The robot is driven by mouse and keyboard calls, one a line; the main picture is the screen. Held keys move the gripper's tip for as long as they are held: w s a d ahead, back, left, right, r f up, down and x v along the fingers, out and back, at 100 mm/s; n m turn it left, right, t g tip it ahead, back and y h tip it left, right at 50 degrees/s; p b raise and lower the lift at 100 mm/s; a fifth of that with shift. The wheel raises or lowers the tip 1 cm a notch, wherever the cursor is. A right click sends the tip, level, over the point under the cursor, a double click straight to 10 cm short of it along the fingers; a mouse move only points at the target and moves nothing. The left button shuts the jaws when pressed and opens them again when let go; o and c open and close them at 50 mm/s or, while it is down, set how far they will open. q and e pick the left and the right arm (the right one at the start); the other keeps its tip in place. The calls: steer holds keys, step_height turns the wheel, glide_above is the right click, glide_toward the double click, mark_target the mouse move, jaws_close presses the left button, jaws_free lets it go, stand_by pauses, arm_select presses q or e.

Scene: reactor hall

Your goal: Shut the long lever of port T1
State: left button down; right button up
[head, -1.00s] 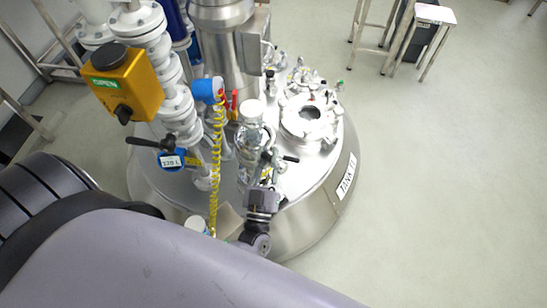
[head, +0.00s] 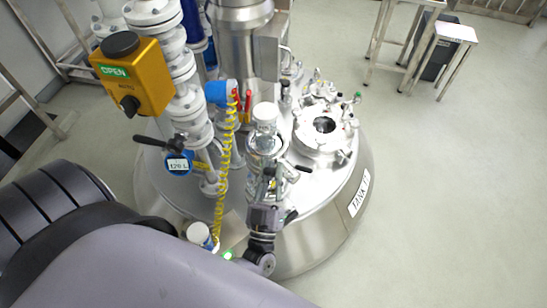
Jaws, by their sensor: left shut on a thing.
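The steel tank lid (head: 300,205) carries a cluster of fittings. My left gripper (head: 268,196) reaches over the lid's near edge, at the small valve fittings below a clear cylinder with a white cap (head: 265,118). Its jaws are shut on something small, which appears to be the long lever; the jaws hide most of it. A short black handle (head: 303,169) sticks out to the right just above the gripper. No T1 label is readable. My right gripper is not in view.
A yellow box marked OPEN (head: 133,75), a black-handled valve with a blue tag (head: 178,162) and a coiled yellow hose (head: 224,175) stand left of the gripper. An open round port (head: 325,125) is to the right.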

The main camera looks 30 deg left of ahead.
arm_select(q)
steer(key=shift+f, duration=0.1)
steer(key=c, duration=1.5)
jaws_free()
steer(key=shift+s, duration=0.1)
steer(key=v, duration=1.1)
steer(key=shift+s+d+f, duration=0.15)
steer(key=shift+s+d, duration=0.05)
steer(key=shift+s, duration=0.15)
steer(key=shift+c, duration=0.3)
